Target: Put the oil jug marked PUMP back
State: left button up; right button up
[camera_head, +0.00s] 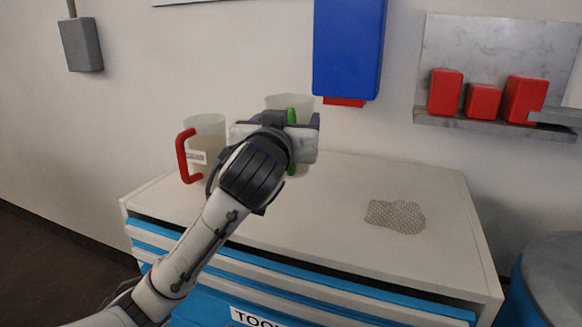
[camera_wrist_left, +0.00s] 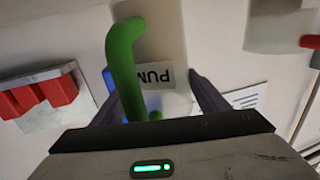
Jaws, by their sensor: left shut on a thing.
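The oil jug marked PUMP (camera_wrist_left: 152,40) is pale and translucent, with a green handle and a label reading "PUM", the rest hidden. My left gripper (camera_wrist_left: 152,90) is shut on it, fingers on either side of the label and handle. In the head view the jug (camera_head: 286,101) is mostly hidden behind my left gripper (camera_head: 292,122), over the back of the cabinet top. I cannot tell whether its base touches the top. A second pale jug with a red handle (camera_head: 207,145) stands to its left; its label is too small to read. My right gripper is not in view.
The white cabinet top (camera_head: 330,220) has blue drawers below. A patch of grey mesh (camera_head: 395,216) lies on its right side; the front middle is clear. A blue wall box (camera_head: 348,45) hangs above the back. Red bins (camera_head: 483,101) sit on a wall shelf at right.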

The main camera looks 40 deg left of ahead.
pick_arm(q)
jog(key=shift+f+b, duration=0.5)
jog(key=shift+f, duration=2.25)
jog(key=shift+f, duration=0.15)
jog(key=o, duration=1.2)
jog(key=shift+c, duration=0.2)
